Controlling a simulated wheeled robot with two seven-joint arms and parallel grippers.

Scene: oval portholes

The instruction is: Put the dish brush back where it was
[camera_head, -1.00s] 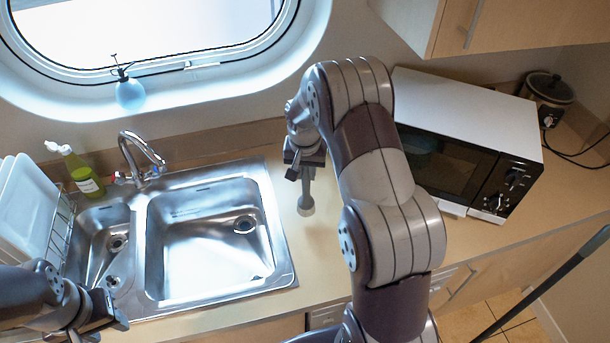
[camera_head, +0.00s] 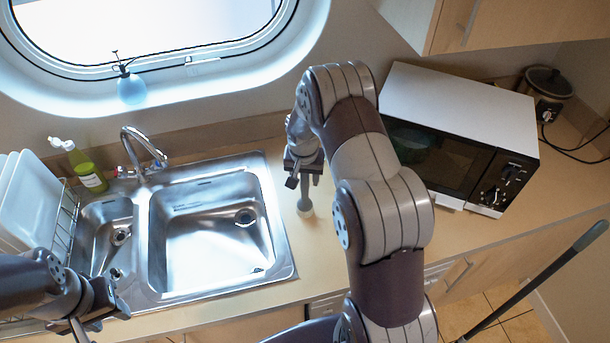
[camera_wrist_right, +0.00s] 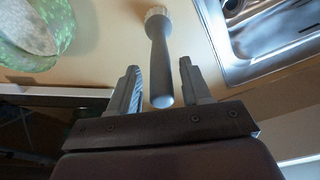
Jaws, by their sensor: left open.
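The dish brush (camera_head: 305,204) stands on the counter right of the sink, its round pale bristle head down on the wood and its grey handle up. In the right wrist view the dish brush (camera_wrist_right: 160,60) has its handle end between the fingers, with a gap on each side. My right gripper (camera_head: 303,178) is above the counter at the top of the handle. In the right wrist view the right gripper (camera_wrist_right: 160,88) is open around it, not visibly touching. My left gripper (camera_head: 98,318) is open and empty in front of the sink's small basin.
The steel sink (camera_head: 282,240) is left of the brush, and a microwave (camera_head: 460,110) stands to the right. A dish rack with plates (camera_head: 32,205) and a green bottle (camera_head: 85,168) are at the left. A green mottled object (camera_wrist_right: 35,35) shows in the right wrist view.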

